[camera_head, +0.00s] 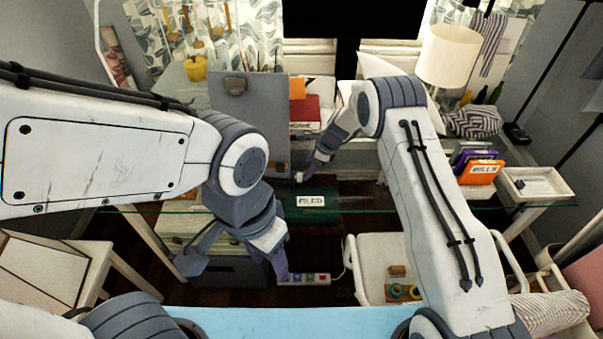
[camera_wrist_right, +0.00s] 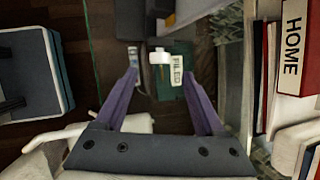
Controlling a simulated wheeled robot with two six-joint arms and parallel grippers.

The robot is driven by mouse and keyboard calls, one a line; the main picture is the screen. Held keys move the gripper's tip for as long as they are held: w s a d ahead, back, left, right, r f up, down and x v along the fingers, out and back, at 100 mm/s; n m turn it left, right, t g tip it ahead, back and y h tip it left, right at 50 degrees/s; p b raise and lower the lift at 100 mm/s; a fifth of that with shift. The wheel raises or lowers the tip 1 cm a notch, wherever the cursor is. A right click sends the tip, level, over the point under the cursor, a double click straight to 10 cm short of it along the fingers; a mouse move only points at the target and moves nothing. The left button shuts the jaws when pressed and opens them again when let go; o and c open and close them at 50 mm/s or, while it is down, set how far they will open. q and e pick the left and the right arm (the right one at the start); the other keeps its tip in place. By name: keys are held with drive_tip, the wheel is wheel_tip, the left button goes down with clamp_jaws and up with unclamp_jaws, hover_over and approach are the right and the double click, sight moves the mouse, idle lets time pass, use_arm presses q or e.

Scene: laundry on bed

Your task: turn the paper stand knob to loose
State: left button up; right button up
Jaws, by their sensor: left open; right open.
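The paper stand (camera_head: 225,112) is an upright grey board with a clip at its top, at the back of the glass desk. A small white piece with a brass-coloured part, perhaps its knob (camera_wrist_right: 158,58), shows ahead of my right gripper (camera_wrist_right: 160,78). The same small pale piece seems to show in the head view (camera_head: 299,177), by my right fingertips. The right gripper's purple fingers are apart with nothing clearly between them; I cannot tell whether they touch the knob. My left gripper (camera_head: 238,262) is open and empty, low in front of the desk.
A red book (camera_head: 305,112), a lamp (camera_head: 447,55), an orange BILLS folder (camera_head: 484,172) and a white tray (camera_head: 537,185) stand around. A white chair (camera_head: 385,255) and a power strip (camera_head: 304,279) are nearer.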

sight(299, 177)
drive_tip(key=p+x, duration=0.1)
drive_tip(key=x, duration=0.5)
drive_tip(key=shift+a+f, duration=0.15)
drive_tip(key=shift+f, duration=0.05)
clamp_jaws()
